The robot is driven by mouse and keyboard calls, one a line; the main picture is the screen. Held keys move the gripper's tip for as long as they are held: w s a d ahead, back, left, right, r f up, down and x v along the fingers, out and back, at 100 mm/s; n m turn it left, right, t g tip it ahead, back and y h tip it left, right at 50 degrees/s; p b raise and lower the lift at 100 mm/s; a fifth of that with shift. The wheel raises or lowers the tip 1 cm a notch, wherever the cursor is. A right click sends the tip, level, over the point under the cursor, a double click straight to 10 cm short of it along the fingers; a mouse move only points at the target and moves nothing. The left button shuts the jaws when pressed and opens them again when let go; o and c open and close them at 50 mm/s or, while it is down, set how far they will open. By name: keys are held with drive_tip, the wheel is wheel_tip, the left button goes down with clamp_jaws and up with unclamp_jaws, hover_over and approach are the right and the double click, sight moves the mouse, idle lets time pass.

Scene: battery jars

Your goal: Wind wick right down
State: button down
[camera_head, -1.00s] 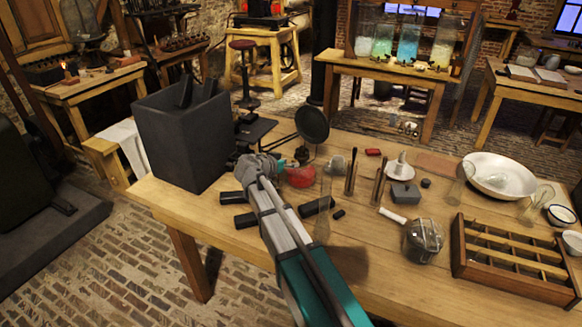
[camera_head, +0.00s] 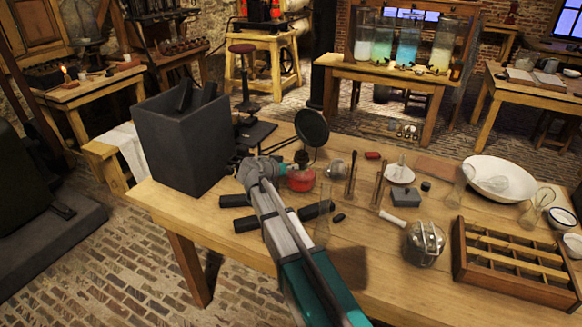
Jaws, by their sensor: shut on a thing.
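A small lamp with a red reservoir (camera_head: 300,181) and a dark burner on top stands on the wooden table, left of the middle. My arm reaches in from the bottom, and my gripper (camera_head: 286,168) is at the left side of the lamp, at burner height. It is shut on the lamp's wick knob, as far as I can tell. The fingertips and the knob are small and partly hidden by my wrist. The wick itself cannot be made out.
A round dark disc (camera_head: 311,128) on a stand rises behind the lamp. A large grey box (camera_head: 180,145) stands at left. Upright tubes (camera_head: 378,185), a glass jar (camera_head: 424,243), a divided wooden tray (camera_head: 512,284) and a white bowl (camera_head: 498,170) fill the right.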

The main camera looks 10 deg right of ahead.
drive_tip(key=shift+w+a+n+g+h+b, duration=0.1)
drive_tip(key=shift+n+g+h+b, duration=0.6)
drive_tip(key=shift+n, duration=0.9)
drive_tip(key=shift+c, duration=2.4)
unclamp_jaws()
